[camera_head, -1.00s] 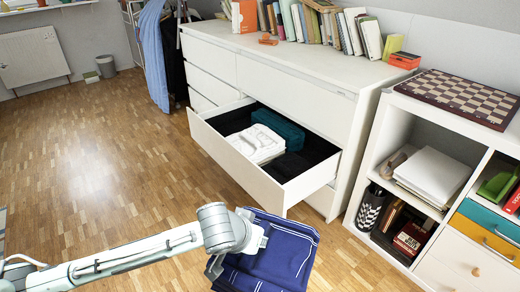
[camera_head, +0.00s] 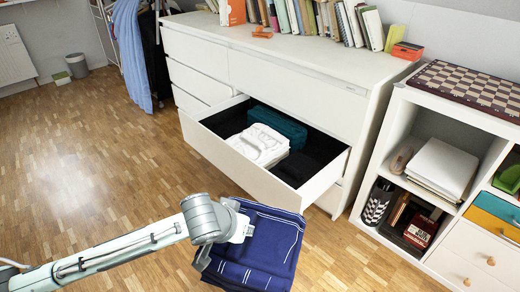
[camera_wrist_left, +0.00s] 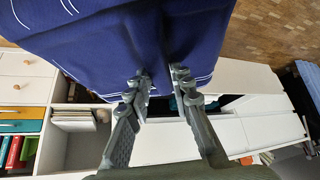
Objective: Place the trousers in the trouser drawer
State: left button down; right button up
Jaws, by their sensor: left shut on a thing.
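The dark blue trousers (camera_head: 262,250), folded and with white stripes, hang from my left gripper (camera_head: 232,238) in front of the dresser. In the left wrist view the fingers of my left gripper (camera_wrist_left: 160,82) are shut on the blue cloth (camera_wrist_left: 110,50). An open drawer (camera_head: 245,172) sticks out of the white dresser, beyond the trousers and apart from them. Inside it lie folded white clothes (camera_head: 258,148), teal clothes (camera_head: 277,128) and black clothes (camera_head: 297,168). My right gripper is not in view.
The white dresser (camera_head: 290,70) carries a row of books and an orange box (camera_head: 407,50). A white shelf unit (camera_head: 400,120) with a chessboard (camera_head: 470,90) stands at the right. The wooden floor (camera_head: 80,180) at left is clear.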

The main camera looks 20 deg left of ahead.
aim_at(226, 139)
jog(key=i+j+z, duration=0.1)
jog(key=j, duration=0.85)
jog(key=i+j, duration=0.15)
jog(key=j, duration=0.85)
jog(key=i+j+z, duration=0.15)
jog(key=j, duration=0.85)
